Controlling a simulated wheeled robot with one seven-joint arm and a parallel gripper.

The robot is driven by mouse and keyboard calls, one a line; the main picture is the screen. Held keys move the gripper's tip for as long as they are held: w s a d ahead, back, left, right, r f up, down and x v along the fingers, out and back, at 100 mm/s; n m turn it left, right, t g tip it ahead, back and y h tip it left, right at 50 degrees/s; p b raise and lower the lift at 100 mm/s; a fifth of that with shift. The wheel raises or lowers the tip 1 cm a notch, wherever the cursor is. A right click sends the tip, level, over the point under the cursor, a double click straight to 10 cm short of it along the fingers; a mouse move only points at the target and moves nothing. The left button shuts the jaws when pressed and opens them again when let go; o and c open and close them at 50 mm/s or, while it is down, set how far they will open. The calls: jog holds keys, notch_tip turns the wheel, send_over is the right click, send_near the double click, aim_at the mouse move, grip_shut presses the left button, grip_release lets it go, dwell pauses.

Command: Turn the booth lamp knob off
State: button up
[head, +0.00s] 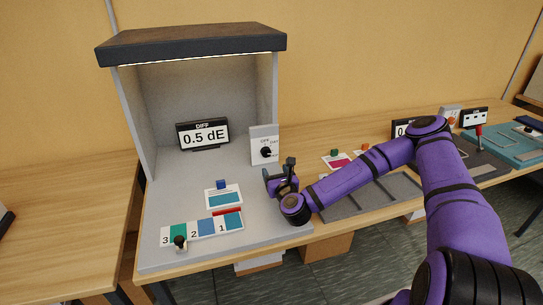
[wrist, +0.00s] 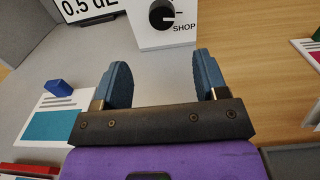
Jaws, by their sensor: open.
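The booth lamp knob (head: 266,152) is a round black dial on an upright white panel (head: 258,135) at the right of the grey booth. The head view shows small OFF and DAY labels there. A light strip (head: 200,57) glows under the booth's dark hood. My gripper (head: 279,171) is open and empty, in front of and below the knob, apart from it. In the wrist view its blue fingers (wrist: 163,72) stand either side of bare floor.
A display (head: 203,134) reading 0.5 dE stands at the booth's back. A blue block (head: 221,184) sits on a card (head: 224,197), behind a numbered colour strip (head: 202,228) with a small black knob (head: 180,242). The booth floor between gripper and panel looks clear.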

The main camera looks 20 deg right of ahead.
aim_at(267, 154)
jog(key=shift+w+d, duration=0.1)
jog(key=shift+w, duration=0.4)
jog(key=w, duration=0.9)
jog(key=shift+w, duration=0.4)
jog(key=c, duration=0.9)
